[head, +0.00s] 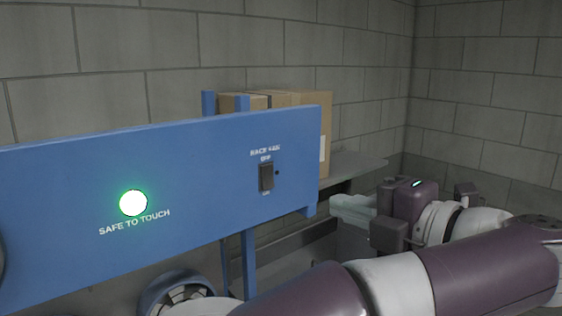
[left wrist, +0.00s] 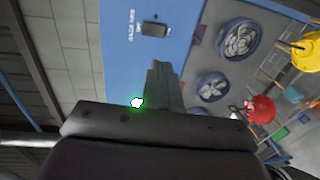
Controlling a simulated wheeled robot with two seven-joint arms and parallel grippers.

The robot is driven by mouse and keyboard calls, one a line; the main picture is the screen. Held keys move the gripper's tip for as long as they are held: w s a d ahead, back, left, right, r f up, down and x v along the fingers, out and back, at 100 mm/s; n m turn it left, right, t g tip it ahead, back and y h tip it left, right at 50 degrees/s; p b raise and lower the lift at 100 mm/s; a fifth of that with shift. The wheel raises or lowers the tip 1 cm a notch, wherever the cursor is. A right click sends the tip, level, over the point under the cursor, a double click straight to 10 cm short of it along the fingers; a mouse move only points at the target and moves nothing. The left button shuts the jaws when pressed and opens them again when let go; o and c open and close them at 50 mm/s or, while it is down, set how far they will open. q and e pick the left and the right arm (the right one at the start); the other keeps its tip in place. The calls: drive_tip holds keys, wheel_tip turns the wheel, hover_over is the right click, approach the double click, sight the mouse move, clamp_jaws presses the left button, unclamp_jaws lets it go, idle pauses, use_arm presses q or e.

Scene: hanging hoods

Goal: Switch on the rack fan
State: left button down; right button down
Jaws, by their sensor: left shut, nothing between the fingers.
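The rack fan switch (head: 266,178) is a dark rocker on the right part of a blue panel (head: 205,175). Lettering above it reads RACK FAN and OFF; the small label below is hard to read. A small dark dot (head: 277,172) sits beside it. The switch also shows near the top of the left wrist view (left wrist: 155,29). My left gripper (head: 345,204) is shut and empty, to the right of the panel and apart from the switch. In the left wrist view its closed fingers (left wrist: 158,68) point toward the switch. My right gripper is not in view.
A round lamp (head: 133,203) glows green over SAFE TO TOUCH. Cardboard boxes (head: 312,130) stand behind the panel on a grey shelf (head: 350,168). Blue-ringed fans (left wrist: 240,40), a yellow object (left wrist: 305,52) and a red one (left wrist: 260,109) show in the left wrist view.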

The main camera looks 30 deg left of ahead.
sight(270, 186)
use_arm(q)
drive_tip(key=p+x, duration=0.3)
drive_tip(key=x, duration=0.3)
drive_tip(key=p+x, duration=0.4)
drive_tip(key=x, duration=0.3)
drive_tip(key=shift+w+a+r, duration=0.1)
drive_tip(key=shift+w+r, duration=0.05)
drive_tip(key=shift+r, duration=0.05)
drive_tip(key=shift+w+a+f, duration=0.2)
drive_tip(key=shift+a+f, duration=0.15)
drive_tip(key=shift+a, duration=0.15)
